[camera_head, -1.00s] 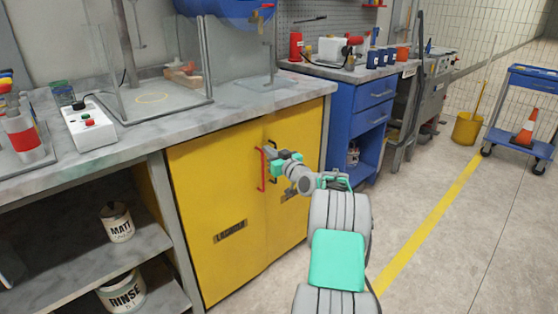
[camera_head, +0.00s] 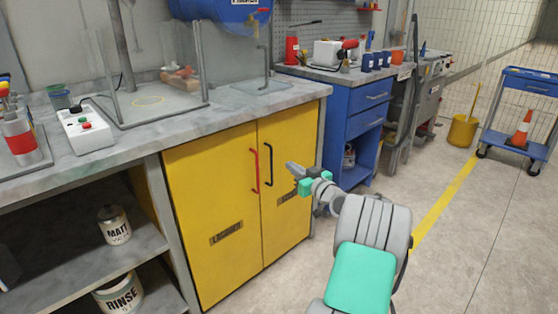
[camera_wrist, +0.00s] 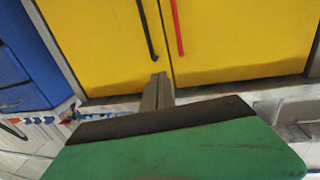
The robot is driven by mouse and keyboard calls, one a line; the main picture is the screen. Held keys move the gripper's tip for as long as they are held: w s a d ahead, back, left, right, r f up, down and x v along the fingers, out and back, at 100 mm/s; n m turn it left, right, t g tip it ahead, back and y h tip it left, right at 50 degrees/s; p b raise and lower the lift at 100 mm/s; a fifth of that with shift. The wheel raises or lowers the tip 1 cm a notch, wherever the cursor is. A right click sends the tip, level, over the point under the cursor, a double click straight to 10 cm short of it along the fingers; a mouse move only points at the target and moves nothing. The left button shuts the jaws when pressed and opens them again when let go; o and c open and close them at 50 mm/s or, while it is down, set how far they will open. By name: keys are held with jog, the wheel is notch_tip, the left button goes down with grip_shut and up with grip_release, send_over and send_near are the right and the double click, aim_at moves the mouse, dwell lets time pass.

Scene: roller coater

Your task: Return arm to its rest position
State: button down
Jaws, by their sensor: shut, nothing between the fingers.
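My gripper (camera_head: 290,166) is in front of the yellow cabinet (camera_head: 212,180), just right of its two door handles. Its fingers are shut with nothing between them, and it looks apart from the handles. The red handle (camera_head: 254,170) is on the left door and the black handle (camera_head: 268,164) is on the right door. Both doors look closed. In the wrist view, my gripper (camera_wrist: 158,78) points toward the doors, with the black handle (camera_wrist: 147,30) and the red handle (camera_wrist: 178,26) beyond its tips.
The worktop (camera_head: 180,124) runs above the cabinet. A blue drawer unit (camera_head: 365,122) stands to the right of it. Open shelves with a MATT can (camera_head: 114,226) and a RINSE can (camera_head: 118,294) are at left. The floor (camera_head: 450,240) at right is clear up to the blue cart (camera_head: 530,112).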

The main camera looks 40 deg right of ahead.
jog(key=a+r+n+g+y+p, duration=0.1)
jog(key=a+r+g+p, duration=0.2)
jog(key=a+r+p, duration=0.45)
jog(key=a+r+n+g+y+p, duration=0.15)
jog(key=a+p, duration=0.25)
jog(key=a, duration=0.7)
jog(key=a+r+g+y+p, duration=0.1)
jog(key=a+r+g+p, duration=0.2)
jog(key=a+r+p, duration=0.5)
jog(key=s+a+r+g+p, duration=0.2)
jog(key=s+a+p, duration=0.2)
jog(key=s, duration=0.4)
jog(key=s+a+r+m+g+h+p, duration=0.1)
jog(key=s+a+r+g+p, duration=0.1)
jog(key=s, duration=0.6)
jog(key=s+a+r+m+g+h+p, duration=0.1)
jog(key=s+a+r+g+p, duration=0.1)
jog(key=s+a+p, duration=0.3)
jog(key=s+a+g, duration=0.1)
jog(key=s+a, duration=0.1)
jog(key=s, duration=0.2)
jog(key=shift+a+r+p, duration=0.15)
jog(key=shift+a+p, duration=0.15)
jog(key=shift+p, duration=0.1)
jog(key=shift+h, duration=0.25)
